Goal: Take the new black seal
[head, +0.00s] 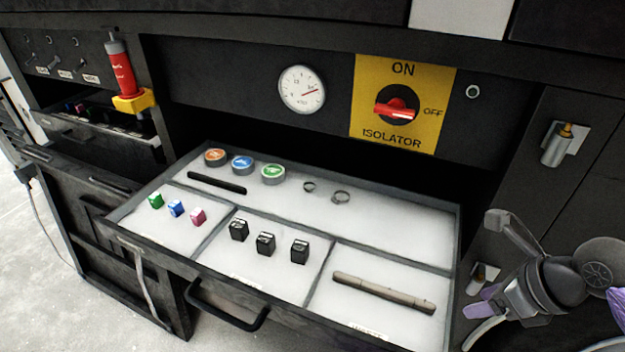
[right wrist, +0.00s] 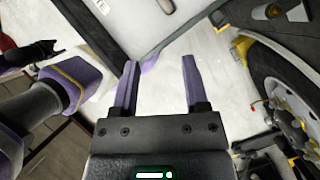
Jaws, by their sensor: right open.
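An open drawer (head: 280,284) has a white lining and grey dividers. In its back compartment lie a long black strip (head: 217,183) and two small dark rings, a smaller one (head: 309,186) and a larger one (head: 341,196). I cannot tell for sure which of these is the new black seal. My right gripper (head: 485,301) is low at the right, outside the drawer's right side and apart from these things. It is open and empty in the right wrist view (right wrist: 160,85). My left gripper is not in view.
Orange, blue and green round tins (head: 242,164) share the back compartment. Front compartments hold coloured cubes (head: 176,208), black blocks (head: 265,243) and a grey rod (head: 383,292). A gauge (head: 302,90) and isolator switch (head: 397,105) are above. A wheel (right wrist: 285,95) shows in the wrist view.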

